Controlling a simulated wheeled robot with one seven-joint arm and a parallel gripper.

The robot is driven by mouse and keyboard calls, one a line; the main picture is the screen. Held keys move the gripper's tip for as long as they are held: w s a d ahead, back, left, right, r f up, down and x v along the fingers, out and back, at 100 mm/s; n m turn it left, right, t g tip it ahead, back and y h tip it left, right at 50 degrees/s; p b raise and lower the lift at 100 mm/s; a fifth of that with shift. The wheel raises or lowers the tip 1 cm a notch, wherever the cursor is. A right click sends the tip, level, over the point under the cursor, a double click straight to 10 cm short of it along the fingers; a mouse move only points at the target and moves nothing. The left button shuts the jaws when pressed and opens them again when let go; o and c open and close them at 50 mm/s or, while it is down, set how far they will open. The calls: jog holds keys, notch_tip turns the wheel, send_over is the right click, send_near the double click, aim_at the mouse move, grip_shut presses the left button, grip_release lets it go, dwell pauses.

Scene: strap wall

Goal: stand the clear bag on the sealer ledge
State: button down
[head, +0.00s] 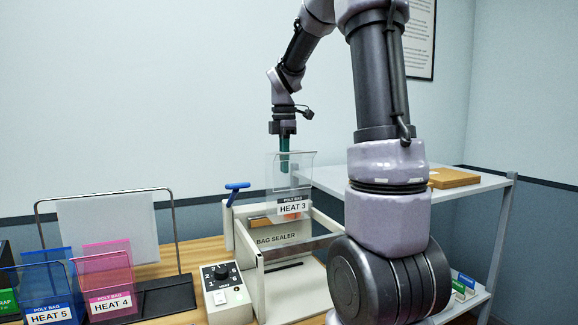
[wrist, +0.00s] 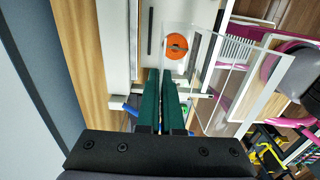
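The clear bag (head: 305,172), with a white POLY BAG HEAT 3 label, is upright above the bag sealer (head: 250,262) in the head view. My gripper (head: 285,168) points down at its upper part, and its green fingers show through the clear sheet. In the wrist view the fingers (wrist: 161,72) are nearly together, with a thin clear edge running out to the right from them; they look closed on the bag. The bag's lower edge is in front of the sealer's upper frame; I cannot tell whether it touches the ledge.
A blue bag (head: 45,285) and a pink bag (head: 108,262) stand at the left by a wire frame (head: 175,215). A control box (head: 226,297) sits beside the sealer's blue-handled lever (head: 237,187). A grey shelf (head: 475,183) holding a brown box (head: 455,177) is at the right.

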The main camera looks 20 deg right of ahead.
notch_tip(320, 180, down, 19)
jog(key=shift+w+f, duration=0.15)
jog(key=shift+w, duration=0.1)
dwell(0.9)
jog(key=shift+f, duration=0.6)
dwell(0.8)
jog(key=c, duration=1)
grip_release()
notch_tip(320, 180, up, 12)
jog(key=shift+r, duration=0.1)
dwell(0.4)
